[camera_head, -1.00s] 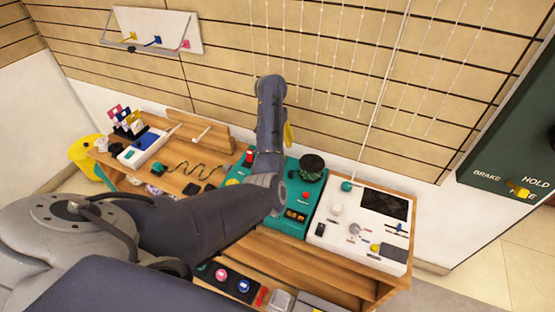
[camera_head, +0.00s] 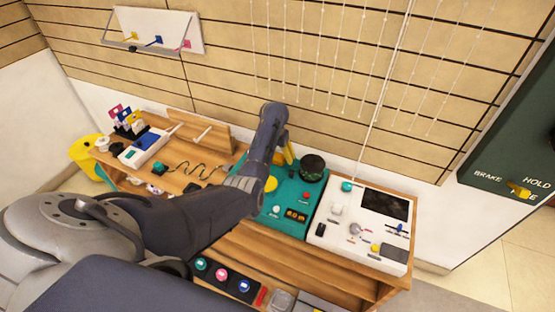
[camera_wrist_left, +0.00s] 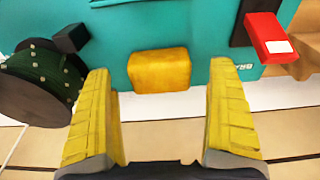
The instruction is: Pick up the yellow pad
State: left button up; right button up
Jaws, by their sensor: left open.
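The yellow pad (camera_wrist_left: 159,71) is a rounded block at the edge of the teal panel (camera_wrist_left: 180,25) in the left wrist view. My left gripper (camera_head: 286,153) is open, with its yellow fingers pointing down at the back edge of the teal panel in the head view. In the left wrist view the fingers lie to either side of the pad, with a gap on each side. I cannot tell how far the fingertips are above it. In the head view I cannot separate the pad from the yellow fingers. My right gripper is out of view.
A dark green round drum (camera_wrist_left: 40,85) is close beside one finger. A red switch (camera_wrist_left: 268,35) is on the other side. A white panel (camera_head: 330,232) with knobs stands right of the teal one. A cord (camera_head: 375,90) hangs down near the wall.

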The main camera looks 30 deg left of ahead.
aim_at(277, 155)
pick_arm(q)
jog(key=shift+f, duration=0.75)
jog(key=shift+c, duration=0.3)
jog(key=shift+w, duration=0.1)
jog(key=c, duration=1)
jog(key=shift+r, duration=0.1)
notch_tip(277, 155, up, 10)
jog(key=shift+f, duration=0.1)
